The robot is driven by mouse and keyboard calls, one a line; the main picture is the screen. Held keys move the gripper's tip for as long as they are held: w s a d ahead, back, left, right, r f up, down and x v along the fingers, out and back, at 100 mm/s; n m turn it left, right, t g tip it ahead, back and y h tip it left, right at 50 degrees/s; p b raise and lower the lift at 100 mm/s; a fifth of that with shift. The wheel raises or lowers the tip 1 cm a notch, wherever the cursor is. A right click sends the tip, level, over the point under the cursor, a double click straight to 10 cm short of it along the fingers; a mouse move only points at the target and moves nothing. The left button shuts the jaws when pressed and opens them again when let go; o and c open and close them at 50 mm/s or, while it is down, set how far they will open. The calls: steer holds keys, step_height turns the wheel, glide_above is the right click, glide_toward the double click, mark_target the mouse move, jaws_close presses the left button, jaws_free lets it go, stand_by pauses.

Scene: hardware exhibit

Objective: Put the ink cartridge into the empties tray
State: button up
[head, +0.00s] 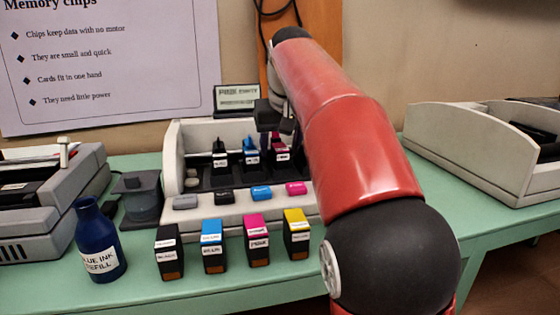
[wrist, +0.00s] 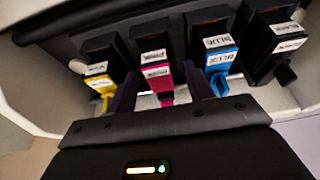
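Ink cartridges stand in the slots of the open white printer (head: 176,150): black (head: 220,158), blue (head: 250,156) and magenta (head: 281,152). The wrist view shows these as black (wrist: 278,40), blue (wrist: 219,55) and magenta (wrist: 155,75), plus yellow (wrist: 97,75). My gripper (head: 275,125) is over the printer, at the magenta cartridge. In the wrist view its fingers (wrist: 160,84) are apart, one on each side of the magenta cartridge, with gaps showing. My arm hides the printer's right part. I cannot identify the empties tray for certain.
Loose black (head: 169,252), blue (head: 213,247), magenta (head: 257,240) and yellow (head: 296,234) cartridges stand in front of the printer. A blue ink bottle (head: 97,240) is left of them. A pale open-topped housing (head: 465,160) stands right, a grey machine (head: 40,215) left.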

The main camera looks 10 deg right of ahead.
steer(key=c, duration=1.1)
steer(key=shift+o, duration=0.2)
steer(key=shift+r, duration=0.15)
